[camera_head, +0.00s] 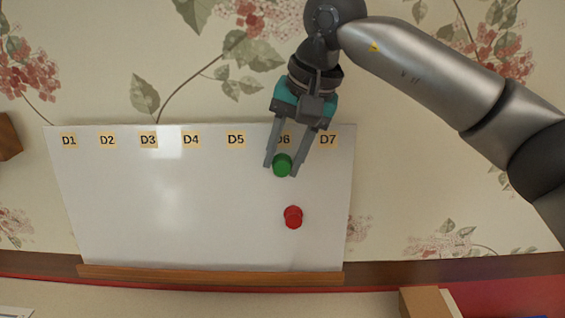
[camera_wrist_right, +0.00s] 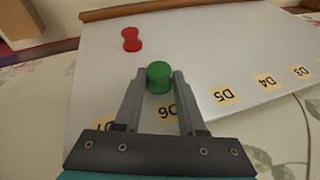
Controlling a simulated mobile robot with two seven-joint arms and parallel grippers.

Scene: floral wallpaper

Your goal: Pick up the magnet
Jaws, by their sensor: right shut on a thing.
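A green magnet (camera_head: 282,165) is at the upper right of the whiteboard (camera_head: 150,210), just below the D6 label. My right gripper (camera_head: 281,170) is shut on the green magnet, with one finger on each side of it. In the right wrist view the green magnet (camera_wrist_right: 159,77) sits between the fingertips (camera_wrist_right: 159,80). I cannot tell whether it still touches the board. A red magnet (camera_head: 293,217) is on the board below the green one, apart from the gripper; it also shows in the right wrist view (camera_wrist_right: 131,39). My left gripper is not in view.
Labels D1 (camera_head: 69,141) to D7 (camera_head: 328,140) run along the board's top; the fingers partly cover D6. A wooden ledge (camera_head: 210,275) runs along the bottom. A cardboard box (camera_head: 425,302) stands at the lower right. The board's left and middle are clear.

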